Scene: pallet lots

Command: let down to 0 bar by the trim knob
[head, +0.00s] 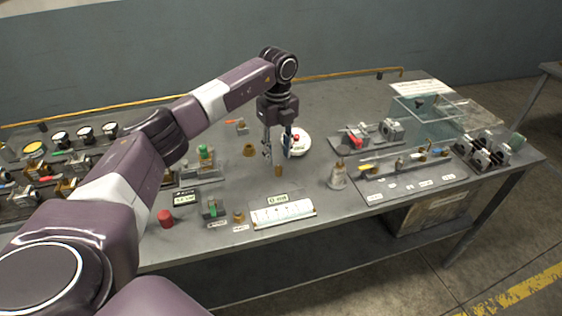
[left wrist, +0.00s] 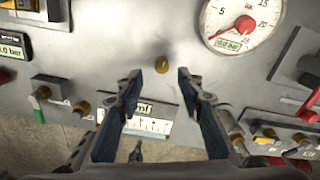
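A small brass knob (left wrist: 162,65) stands on the grey bench top, just beyond and between my fingertips in the left wrist view; it also shows under the gripper in the head view (head: 278,171). I cannot read a label that names it the trim knob. My left gripper (head: 277,156) points down, its fingers apart and empty; it also shows in the left wrist view (left wrist: 158,88). A round white gauge (left wrist: 258,14) has a red needle toward its low end, and its readout appears to say 0.0 bar. The gripper partly hides this gauge (head: 303,147) in the head view. My right gripper is not seen.
A white graduated scale (head: 284,213) lies at the front edge. A dark readout (head: 186,198) and a red cylinder (head: 165,218) are left of it. A metal bell-shaped part (head: 338,178) stands right of the gripper. A valve board (head: 410,165) and clear case (head: 425,108) are farther right.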

